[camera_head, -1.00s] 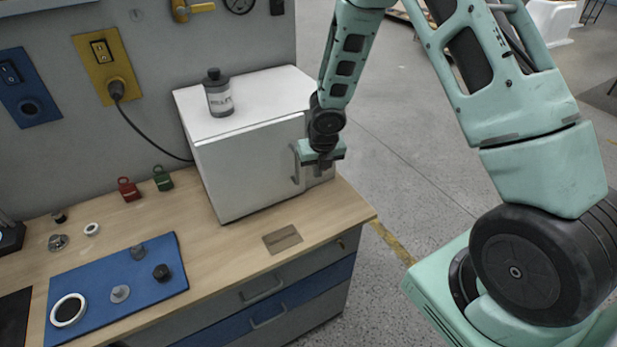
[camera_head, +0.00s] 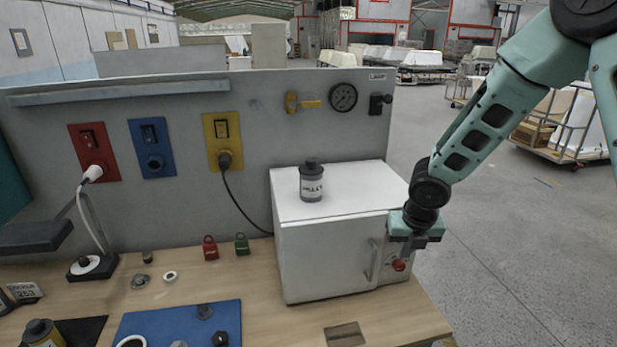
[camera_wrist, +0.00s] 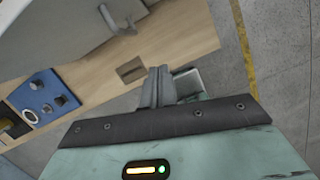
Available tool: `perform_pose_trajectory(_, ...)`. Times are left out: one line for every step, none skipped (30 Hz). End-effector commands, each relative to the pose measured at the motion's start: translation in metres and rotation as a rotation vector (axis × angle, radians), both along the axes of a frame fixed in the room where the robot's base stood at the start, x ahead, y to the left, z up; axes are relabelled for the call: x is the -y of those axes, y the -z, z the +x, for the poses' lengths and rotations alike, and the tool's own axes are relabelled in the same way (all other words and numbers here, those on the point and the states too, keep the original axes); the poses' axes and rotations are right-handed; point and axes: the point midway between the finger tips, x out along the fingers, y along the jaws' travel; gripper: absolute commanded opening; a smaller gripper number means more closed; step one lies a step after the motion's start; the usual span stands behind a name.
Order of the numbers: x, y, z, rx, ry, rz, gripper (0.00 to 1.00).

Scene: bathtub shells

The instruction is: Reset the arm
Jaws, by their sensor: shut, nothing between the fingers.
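My gripper (camera_head: 404,252) is at the right front of the white box-shaped appliance (camera_head: 330,258), close to its handle and red knob (camera_head: 399,264). Its fingers are together with nothing between them. In the wrist view my gripper (camera_wrist: 158,78) points over the bench edge, near a small brown plate (camera_wrist: 131,69) set in the wooden top. Part of the appliance (camera_wrist: 60,30) with its handle shows at the upper left there. I cannot tell from the head view whether the fingers touch the appliance.
A dark labelled bottle (camera_head: 312,182) stands on the appliance. A red padlock (camera_head: 210,249) and a green padlock (camera_head: 242,245) sit beside it. A blue mat (camera_head: 170,322) with small parts lies at the front. The floor (camera_head: 520,250) to the right is open.

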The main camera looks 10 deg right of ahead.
Motion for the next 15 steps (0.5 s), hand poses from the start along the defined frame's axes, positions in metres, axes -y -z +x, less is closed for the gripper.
perform_pose_trajectory(-0.004, 0.001, -0.001, 0.001, 0.018, 0.003, 0.0)
perform_pose_trajectory(-0.007, 0.002, -0.003, 0.002, 0.039, 0.007, 0.0)
perform_pose_trajectory(-0.013, 0.002, -0.006, 0.003, 0.084, 0.017, 0.0)
perform_pose_trajectory(-0.02, 0.003, -0.01, 0.003, 0.128, 0.026, 0.0)
perform_pose_trajectory(-0.027, 0.004, -0.014, 0.004, 0.183, 0.035, 0.0)
perform_pose_trajectory(-0.038, 0.005, -0.022, 0.005, 0.271, 0.054, 0.0)
perform_pose_trajectory(-0.048, 0.006, -0.029, 0.005, 0.346, 0.069, 0.0)
perform_pose_trajectory(-0.058, 0.006, -0.037, 0.005, 0.425, 0.085, 0.0)
perform_pose_trajectory(-0.071, 0.008, -0.049, 0.005, 0.539, 0.109, 0.0)
perform_pose_trajectory(-0.081, 0.008, -0.058, 0.004, 0.627, 0.126, 0.0)
perform_pose_trajectory(-0.09, 0.009, -0.068, 0.003, 0.714, 0.144, 0.0)
perform_pose_trajectory(-0.102, 0.01, -0.082, 0.0, 0.83, 0.168, 0.0)
perform_pose_trajectory(-0.111, 0.011, -0.093, -0.002, 0.917, 0.184, 0.0)
perform_pose_trajectory(-0.119, 0.012, -0.104, -0.005, 1.003, 0.2, 0.0)
perform_pose_trajectory(-0.129, 0.015, -0.119, -0.01, 1.12, 0.222, 0.0)
